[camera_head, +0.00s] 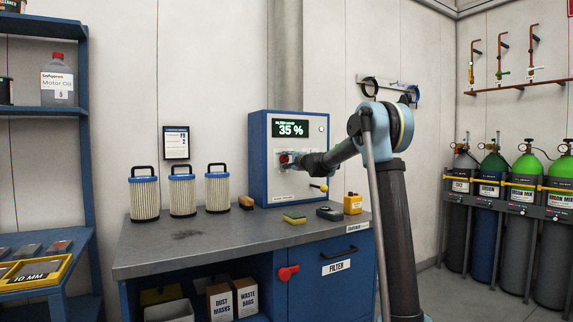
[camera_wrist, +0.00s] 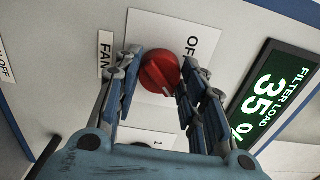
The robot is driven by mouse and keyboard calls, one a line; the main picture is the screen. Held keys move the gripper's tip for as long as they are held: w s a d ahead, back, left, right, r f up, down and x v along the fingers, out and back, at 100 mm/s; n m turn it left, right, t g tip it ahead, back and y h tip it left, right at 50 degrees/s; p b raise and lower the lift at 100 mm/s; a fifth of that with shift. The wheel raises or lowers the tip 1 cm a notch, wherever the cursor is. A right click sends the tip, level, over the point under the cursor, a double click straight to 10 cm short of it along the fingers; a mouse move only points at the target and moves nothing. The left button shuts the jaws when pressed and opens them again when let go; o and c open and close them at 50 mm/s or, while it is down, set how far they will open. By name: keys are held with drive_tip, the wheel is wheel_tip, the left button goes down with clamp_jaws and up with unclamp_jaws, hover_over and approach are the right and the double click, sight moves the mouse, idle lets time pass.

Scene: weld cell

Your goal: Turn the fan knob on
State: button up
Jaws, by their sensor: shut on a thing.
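The red fan knob (camera_wrist: 160,74) sits on a white plate on the filter unit, between a FAN label (camera_wrist: 105,58) and the word OFF. In the head view my gripper (camera_head: 293,160) reaches the front of the blue and white filter unit (camera_head: 258,150), and the knob is mostly hidden there.
The unit's display (camera_head: 290,129) reads FILTER LOAD 35 %, with a small green light beside it. Filter cartridges (camera_head: 182,193), a sponge (camera_head: 294,218) and a yellow box (camera_head: 353,203) stand on the workbench (camera_head: 170,262).

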drive_tip(key=o, duration=1.1)
drive_tip(key=shift+w+d+f, duration=0.1)
drive_tip(key=shift+f, duration=0.05)
drive_tip(key=v, duration=1.2)
